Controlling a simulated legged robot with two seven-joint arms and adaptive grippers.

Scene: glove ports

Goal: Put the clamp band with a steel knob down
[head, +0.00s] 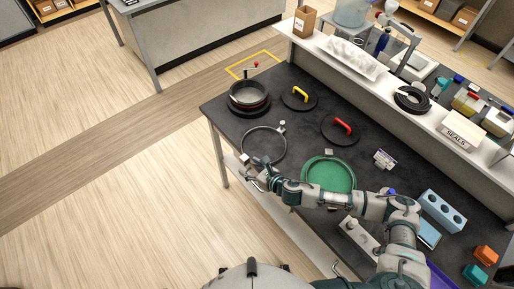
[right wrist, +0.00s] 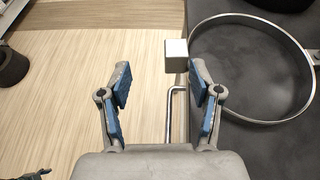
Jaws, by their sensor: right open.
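The clamp band (head: 287,147) is a thin steel ring lying on the dark bench top, near its left edge. A small pale block (head: 243,158) is on its near-left side, and a small fitting (head: 282,124) is on its far side. In the right wrist view the ring (right wrist: 262,122) is at upper right, with the pale block (right wrist: 176,55) beside it, over the bench edge. I cannot tell which fitting is the steel knob. My right gripper (head: 256,171) is open and empty, just short of the block; its fingers (right wrist: 160,85) are spread apart. My left gripper is not in view.
A dark round port (head: 249,110) stands behind the band. Lids with a yellow handle (head: 298,92) and a red handle (head: 342,127) lie to the right. A green round tray (head: 328,187) is near my right arm. A blue block with holes (head: 443,210) stands at right.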

